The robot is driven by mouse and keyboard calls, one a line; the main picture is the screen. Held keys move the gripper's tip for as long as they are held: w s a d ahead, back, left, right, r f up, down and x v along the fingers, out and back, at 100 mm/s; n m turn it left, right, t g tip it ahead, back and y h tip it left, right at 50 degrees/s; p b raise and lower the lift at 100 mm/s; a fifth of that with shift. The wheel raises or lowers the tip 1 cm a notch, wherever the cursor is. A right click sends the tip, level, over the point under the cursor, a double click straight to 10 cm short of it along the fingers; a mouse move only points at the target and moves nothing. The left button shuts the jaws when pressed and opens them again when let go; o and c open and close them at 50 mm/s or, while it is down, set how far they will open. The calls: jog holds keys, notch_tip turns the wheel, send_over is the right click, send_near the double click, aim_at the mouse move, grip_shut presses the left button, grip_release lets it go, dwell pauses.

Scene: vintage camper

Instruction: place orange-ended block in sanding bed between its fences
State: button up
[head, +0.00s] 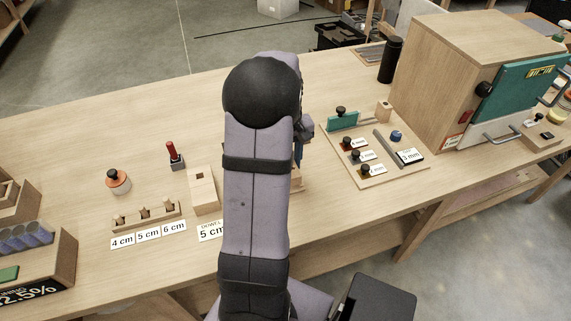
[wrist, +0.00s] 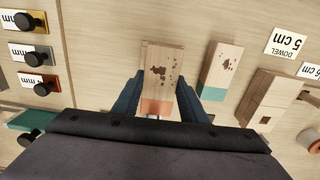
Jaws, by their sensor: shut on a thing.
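In the wrist view, my gripper (wrist: 160,82) has its two blue fingers on either side of the orange-ended block (wrist: 165,68), shut on it. The block is pale wood with dark brown spots, and its orange end faces my wrist. I cannot tell whether it touches the table or is raised. A similar teal-ended block (wrist: 227,66) stands apart to its right. In the head view, my arm covers most of the gripper and the held block.
A board (head: 402,171) with knobbed pieces and mm labels lies to the right of my arm. A wooden cabinet (head: 445,65) with a teal door stands beyond it. A holed wooden block (head: 204,190) and a peg rack (head: 146,216) are at left. The back left tabletop is clear.

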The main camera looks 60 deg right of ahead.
jog(key=shift+w+d+r+p, duration=0.1)
jog(key=shift+w+d+p, duration=0.25)
jog(key=shift+w, duration=0.1)
jog(key=shift+s+f+p, duration=0.1)
jog(key=shift+f+p, duration=0.55)
jog(key=shift+f, duration=1.2)
jog(key=shift+f, duration=0.2)
jog(key=o, duration=1.1)
jog(key=shift+r, duration=0.1)
notch_tip(320, 180, up, 12)
jog(key=shift+r+b, duration=0.15)
jog(key=shift+b, duration=1.05)
